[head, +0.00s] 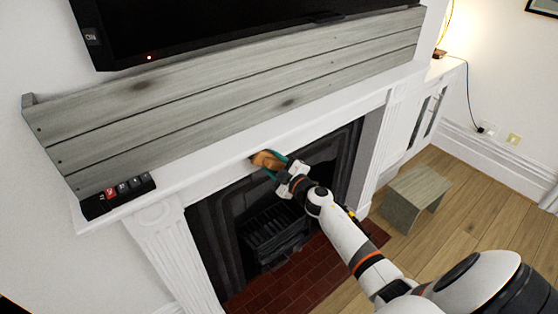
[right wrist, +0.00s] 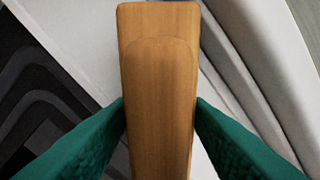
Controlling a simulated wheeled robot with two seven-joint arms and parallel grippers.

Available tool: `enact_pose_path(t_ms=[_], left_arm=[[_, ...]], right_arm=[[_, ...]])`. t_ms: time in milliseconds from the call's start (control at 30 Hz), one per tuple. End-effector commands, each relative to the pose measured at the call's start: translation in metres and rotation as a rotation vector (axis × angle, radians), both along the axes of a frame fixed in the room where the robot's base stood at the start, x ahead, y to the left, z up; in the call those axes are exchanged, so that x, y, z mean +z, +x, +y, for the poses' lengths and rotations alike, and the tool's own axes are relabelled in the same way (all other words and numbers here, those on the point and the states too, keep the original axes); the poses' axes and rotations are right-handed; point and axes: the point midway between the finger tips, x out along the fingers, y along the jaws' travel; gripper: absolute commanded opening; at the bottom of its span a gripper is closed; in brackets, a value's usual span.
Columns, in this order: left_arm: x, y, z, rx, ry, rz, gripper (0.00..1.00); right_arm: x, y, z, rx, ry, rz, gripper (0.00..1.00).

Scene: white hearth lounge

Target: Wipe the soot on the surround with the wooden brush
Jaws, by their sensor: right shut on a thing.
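The wooden brush (head: 267,160) is at the front of the white surround (head: 222,172), just above the dark fireplace opening. My right gripper (head: 279,170) is shut on the brush. In the right wrist view the brush's brown wooden back (right wrist: 160,80) lies between the green fingers (right wrist: 160,128), with the white surround behind it. The brush's underside is hidden, so I cannot tell whether it touches the surround. I see no soot clearly; any behind the brush is hidden. My left gripper is not in view.
A grey plank shelf (head: 240,95) sits on the mantel under a black television (head: 200,30). A dark power strip (head: 118,195) lies at the mantel's left end. A black grate (head: 272,232) stands in the fireplace. A small wooden stool (head: 417,193) stands on the floor at right.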

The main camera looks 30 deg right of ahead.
Motion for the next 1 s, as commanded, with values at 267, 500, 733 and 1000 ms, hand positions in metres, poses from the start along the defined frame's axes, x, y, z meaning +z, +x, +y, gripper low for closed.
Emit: enact_pose_path(t_ms=[267, 500, 733, 1000], left_arm=[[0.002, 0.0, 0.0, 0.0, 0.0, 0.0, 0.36], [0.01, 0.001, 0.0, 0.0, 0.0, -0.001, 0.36], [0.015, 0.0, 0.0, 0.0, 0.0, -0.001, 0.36], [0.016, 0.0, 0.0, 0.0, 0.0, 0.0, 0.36]], right_arm=[[0.009, -0.002, 0.004, 0.011, 0.001, -0.017, 0.07], [0.008, -0.026, 0.0, 0.008, 0.001, -0.012, 0.07], [0.006, -0.049, -0.002, 0.005, 0.002, -0.009, 0.07], [0.004, -0.059, -0.003, 0.004, 0.001, -0.007, 0.07]])
